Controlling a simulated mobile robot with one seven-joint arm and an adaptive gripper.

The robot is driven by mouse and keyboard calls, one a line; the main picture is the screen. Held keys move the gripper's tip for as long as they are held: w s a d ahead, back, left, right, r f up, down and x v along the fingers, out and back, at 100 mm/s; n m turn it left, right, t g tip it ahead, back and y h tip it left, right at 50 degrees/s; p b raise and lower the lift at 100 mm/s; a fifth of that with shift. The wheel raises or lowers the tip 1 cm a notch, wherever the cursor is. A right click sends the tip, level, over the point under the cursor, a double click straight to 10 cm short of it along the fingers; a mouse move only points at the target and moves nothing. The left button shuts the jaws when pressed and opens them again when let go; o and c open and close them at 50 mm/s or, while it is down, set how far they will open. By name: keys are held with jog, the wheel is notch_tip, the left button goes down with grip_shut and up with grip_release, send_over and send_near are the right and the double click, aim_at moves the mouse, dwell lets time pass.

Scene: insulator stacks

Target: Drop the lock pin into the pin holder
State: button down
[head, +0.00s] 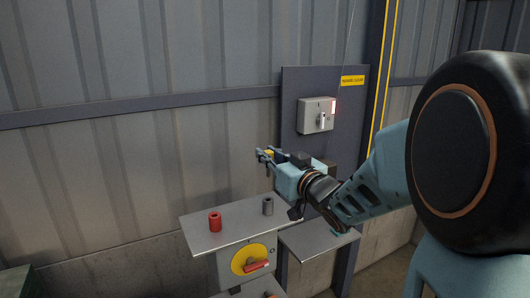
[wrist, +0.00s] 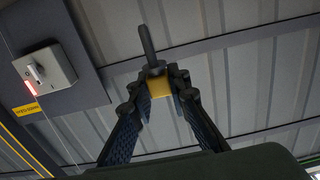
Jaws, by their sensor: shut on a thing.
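The lock pin has a yellow block (wrist: 159,88) and a dark shaft (wrist: 147,45). My gripper (wrist: 161,82) is shut on the yellow block in the wrist view, with the shaft sticking out beyond the fingertips. In the head view my gripper (head: 265,155) is in the air above the grey metal shelf (head: 238,232), and a little yellow shows between its fingers. A red hollow cylinder (head: 215,222) and a grey hollow cylinder (head: 268,206) stand upright on the shelf, below the gripper and apart from it. I cannot tell which one is the pin holder.
A yellow disc with a red rotary handle (head: 257,266) is on the box under the shelf. A grey switch box (head: 316,116) with a red light is on the dark panel at right. A lower shelf (head: 318,238) stands beside. The shelf is otherwise clear.

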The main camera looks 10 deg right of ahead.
aim_at(268, 176)
jog(key=shift+f+b, duration=2.65)
jog(key=shift+f, duration=0.25)
jog(key=shift+f+b, duration=0.15)
jog(key=shift+b, duration=0.2)
jog(key=shift+f+b, duration=0.3)
jog(key=shift+f, duration=0.05)
jog(key=shift+f+b, duration=1.9)
jog(key=shift+f, duration=0.2)
jog(key=c, duration=1.8)
grip_release()
jog(key=shift+o, duration=0.2)
jog(key=v, duration=0.7)
jog(key=shift+s, duration=0.2)
jog(key=shift+d+r, duration=0.1)
